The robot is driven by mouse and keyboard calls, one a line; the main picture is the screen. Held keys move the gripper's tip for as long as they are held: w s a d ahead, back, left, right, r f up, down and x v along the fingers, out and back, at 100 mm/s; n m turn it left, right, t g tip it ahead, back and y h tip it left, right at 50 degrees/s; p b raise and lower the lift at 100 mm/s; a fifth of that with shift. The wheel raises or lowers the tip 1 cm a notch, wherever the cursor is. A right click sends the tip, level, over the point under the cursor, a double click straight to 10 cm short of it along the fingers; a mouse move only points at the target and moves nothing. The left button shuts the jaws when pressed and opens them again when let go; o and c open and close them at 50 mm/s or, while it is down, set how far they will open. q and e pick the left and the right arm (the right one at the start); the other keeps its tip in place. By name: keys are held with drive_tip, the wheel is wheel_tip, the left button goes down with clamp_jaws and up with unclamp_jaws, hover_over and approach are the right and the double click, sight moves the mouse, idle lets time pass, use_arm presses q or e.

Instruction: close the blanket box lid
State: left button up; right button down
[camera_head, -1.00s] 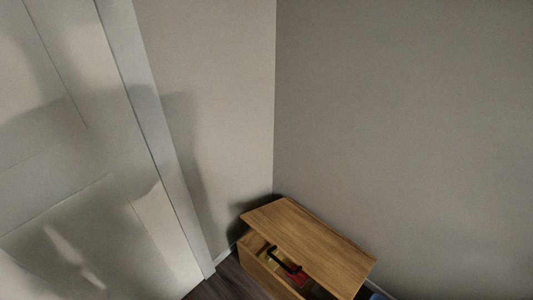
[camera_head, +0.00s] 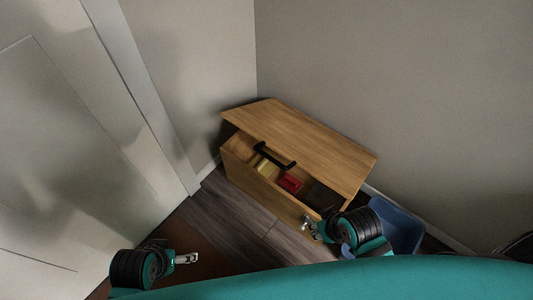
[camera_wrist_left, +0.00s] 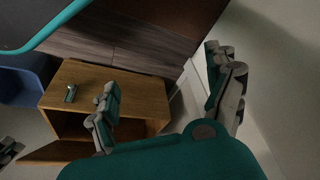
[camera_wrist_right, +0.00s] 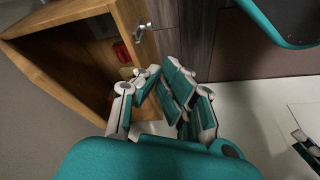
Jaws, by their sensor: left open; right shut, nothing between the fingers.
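The wooden blanket box (camera_head: 262,188) stands in the wall corner. Its lid (camera_head: 305,143) is raised part way and tilted, leaving a gap at the front. A black bar handle (camera_head: 275,156) is on the lid's front edge. My right gripper (camera_head: 308,226) is shut and empty, low by the box's front right end; it also shows in the right wrist view (camera_wrist_right: 163,72) beside the open box (camera_wrist_right: 75,22). My left gripper (camera_head: 190,258) is open and empty over the floor, left of the box. In the left wrist view, its fingers (camera_wrist_left: 165,85) are spread apart, with the box (camera_wrist_left: 100,78) beyond.
A red item (camera_head: 290,183) and a yellowish item (camera_head: 266,168) lie inside the box. A blue bin (camera_head: 402,228) stands right of the box, close to my right arm. A white door (camera_head: 75,130) is at left. Dark floor (camera_head: 215,210) before the box is clear.

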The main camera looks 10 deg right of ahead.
drive_tip(key=w+a+r+n+t+y+b, duration=0.2)
drive_tip(key=w+a+r+n+t+y, duration=0.15)
drive_tip(key=w+a+r+y, duration=0.45)
drive_tip(key=w+d+r+t+y, duration=0.1)
drive_tip(key=w+d+r+t, duration=0.15)
drive_tip(key=w, duration=0.35)
drive_tip(key=w+d+r+t, duration=0.1)
drive_tip(key=w+d+r, duration=0.1)
drive_tip(key=w+d, duration=0.25)
use_arm(q)
drive_tip(key=w+d+r+t+h+b, duration=0.1)
drive_tip(key=w+d+r+t, duration=0.2)
drive_tip(key=w+r+t, duration=0.3)
wheel_tip(320, 180, up, 4)
drive_tip(key=w, duration=0.2)
drive_tip(key=shift+w, duration=0.3)
use_arm(e)
drive_tip(key=w+a+f, duration=0.6)
drive_tip(key=a, duration=0.2)
drive_tip(key=shift+w+a+f+m, duration=0.15)
drive_tip(key=shift+w+a+m, duration=0.2)
drive_tip(key=shift+m, duration=0.1)
use_arm(q)
drive_tip(key=shift+w+f, duration=0.1)
use_arm(e)
drive_tip(key=shift+s+f, duration=0.1)
